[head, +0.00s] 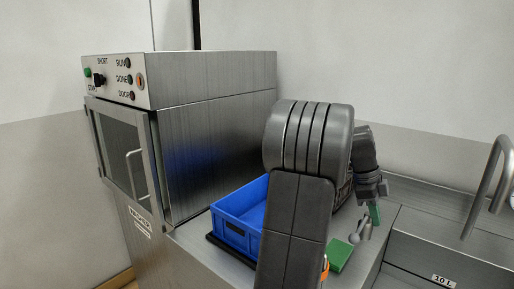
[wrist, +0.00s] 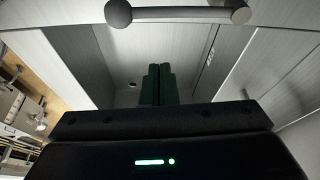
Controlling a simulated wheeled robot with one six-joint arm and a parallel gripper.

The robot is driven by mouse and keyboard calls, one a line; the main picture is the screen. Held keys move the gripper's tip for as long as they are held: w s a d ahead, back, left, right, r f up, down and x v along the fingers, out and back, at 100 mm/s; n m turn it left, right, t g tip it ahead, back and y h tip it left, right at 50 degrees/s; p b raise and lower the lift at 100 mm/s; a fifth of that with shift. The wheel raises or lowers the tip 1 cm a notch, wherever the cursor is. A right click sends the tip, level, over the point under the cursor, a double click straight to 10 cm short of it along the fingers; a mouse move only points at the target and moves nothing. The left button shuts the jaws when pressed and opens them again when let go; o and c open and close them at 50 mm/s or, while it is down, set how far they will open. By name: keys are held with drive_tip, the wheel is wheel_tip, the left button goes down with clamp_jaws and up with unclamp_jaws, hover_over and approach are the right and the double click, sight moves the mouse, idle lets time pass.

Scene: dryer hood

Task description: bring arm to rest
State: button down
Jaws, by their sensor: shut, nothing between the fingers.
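My gripper (head: 375,213) is at the right of my arm in the head view, pointing down above the steel counter. Its dark green fingers (wrist: 157,85) are together in the wrist view, with nothing between them. My arm is bent and its large dark links cover the middle of the head view, hiding part of the counter and of the blue crate.
A steel cabinet (head: 215,130) with a windowed door (head: 120,150), which looks closed, stands left. The blue crate (head: 235,235) sits beside it. A green flat piece (head: 340,255) lies near my arm. A bar handle (head: 486,187) stands right; a bar (wrist: 180,14) crosses the wrist view's top.

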drive_tip(key=f, duration=0.1)
drive_tip(key=w+a+f, duration=0.1)
drive_tip(key=a+f, duration=0.1)
drive_tip(key=f, duration=0.1)
drive_tip(key=shift+w+a, duration=0.1)
drive_tip(key=shift+w, duration=0.25)
